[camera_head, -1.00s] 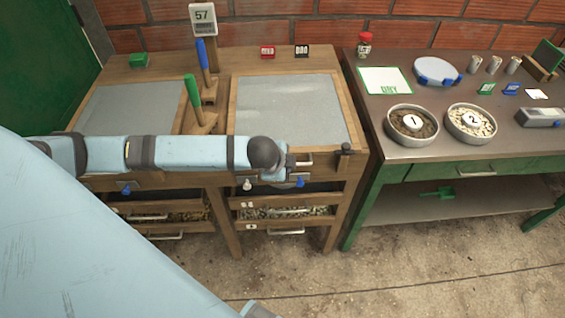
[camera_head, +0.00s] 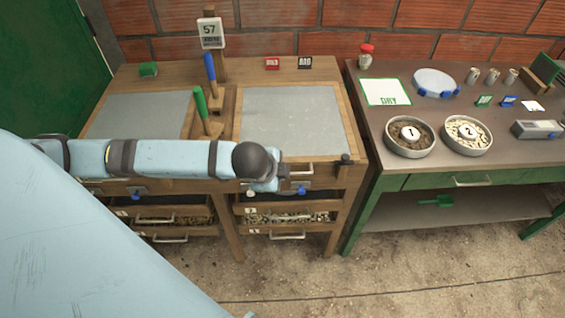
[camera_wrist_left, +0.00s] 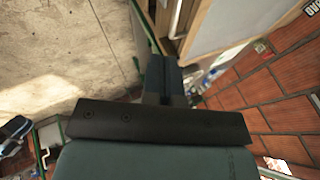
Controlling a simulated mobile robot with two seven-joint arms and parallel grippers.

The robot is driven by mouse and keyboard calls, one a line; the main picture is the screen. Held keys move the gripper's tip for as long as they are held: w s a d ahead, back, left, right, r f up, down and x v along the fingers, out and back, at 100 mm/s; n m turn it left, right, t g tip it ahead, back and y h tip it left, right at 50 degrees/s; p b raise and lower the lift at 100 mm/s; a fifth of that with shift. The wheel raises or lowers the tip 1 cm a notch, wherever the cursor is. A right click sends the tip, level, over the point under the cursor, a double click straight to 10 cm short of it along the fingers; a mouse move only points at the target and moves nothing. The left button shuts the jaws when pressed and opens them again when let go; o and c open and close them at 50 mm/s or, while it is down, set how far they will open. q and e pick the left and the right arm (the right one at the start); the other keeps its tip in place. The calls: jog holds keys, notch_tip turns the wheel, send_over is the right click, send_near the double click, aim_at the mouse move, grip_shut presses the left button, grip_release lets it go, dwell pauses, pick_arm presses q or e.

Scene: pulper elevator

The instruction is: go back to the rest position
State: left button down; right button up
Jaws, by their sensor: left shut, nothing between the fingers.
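My left arm (camera_head: 160,158) reaches in from the left in the head view, in front of the wooden bench. Its dark rounded joint (camera_head: 254,161) is near the front edge of the bench's right panel. The left gripper is not clearly visible there. In the left wrist view, the left gripper (camera_wrist_left: 165,72) is shut and empty, its fingers together and apart from the bench. My right gripper is not clearly seen in either view.
The wooden bench (camera_head: 345,130) has grey panels, upright green and blue handles, and drawers below. A metal table (camera_head: 405,170) at right holds bowl 1 (camera_head: 410,150), bowl 2 (camera_head: 467,150) and a blue-clipped dish (camera_head: 436,82). The concrete floor (camera_head: 400,265) in front is clear.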

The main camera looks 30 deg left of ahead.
pick_arm(q)
jog(key=s+d+f+n+t+h+p, duration=0.1)
jog(key=s+d+n+h, duration=0.1)
jog(key=d, duration=0.4)
jog(key=s+d+f+n+t+h+p, duration=0.1)
jog(key=s+d+f+n+h, duration=0.1)
jog(key=d, duration=0.3)
jog(key=s+a+f+n+t+y+p, duration=0.1)
jog(key=s+a+f+n+t+p, duration=0.1)
jog(key=s+f+n, duration=0.3)
jog(key=s+f, duration=0.2)
jog(key=s, duration=0.2)
jog(key=shift+n+t, duration=0.3)
jog(key=shift+n, duration=0.1)
